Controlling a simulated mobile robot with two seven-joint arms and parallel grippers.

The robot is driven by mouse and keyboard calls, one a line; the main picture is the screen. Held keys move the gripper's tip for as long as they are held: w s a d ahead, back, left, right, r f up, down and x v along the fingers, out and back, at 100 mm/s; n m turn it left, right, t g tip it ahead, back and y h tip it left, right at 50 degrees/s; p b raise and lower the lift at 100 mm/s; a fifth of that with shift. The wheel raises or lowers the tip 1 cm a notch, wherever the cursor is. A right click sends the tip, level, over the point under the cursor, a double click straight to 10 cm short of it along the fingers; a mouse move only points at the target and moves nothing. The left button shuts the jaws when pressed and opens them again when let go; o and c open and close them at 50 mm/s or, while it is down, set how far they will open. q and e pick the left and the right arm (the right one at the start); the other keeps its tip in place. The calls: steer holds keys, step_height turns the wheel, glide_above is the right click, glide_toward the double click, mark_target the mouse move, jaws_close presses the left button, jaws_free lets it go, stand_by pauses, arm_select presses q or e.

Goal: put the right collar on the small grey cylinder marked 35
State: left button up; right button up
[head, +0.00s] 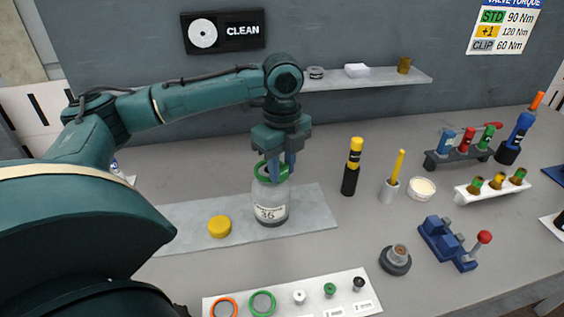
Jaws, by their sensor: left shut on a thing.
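The small grey cylinder (271,203) stands upright on a pale mat (310,212); its label number is small and looks like 35 or 36. My left gripper (277,172) comes down from above at the cylinder's top and is shut on a green collar (260,171). The collar is at the cylinder's top end; the fingers partly hide it, and I cannot tell whether it is seated. An orange collar (223,307) and a second green collar (262,303) lie on a white strip (313,293) at the front. My right gripper is not in view.
A yellow cap (219,227) lies on the mat left of the cylinder. To the right stand a black-and-yellow bottle (351,168), a cup with a yellow stick (389,190), a white dish (421,188) and a blue fixture (447,243). A round grey part (395,261) sits at front right.

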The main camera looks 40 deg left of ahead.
arm_select(q)
steer(key=shift+f, duration=0.85)
steer(key=o, duration=1)
steer(key=shift+r, duration=0.1)
steer(key=shift+r, duration=2.95)
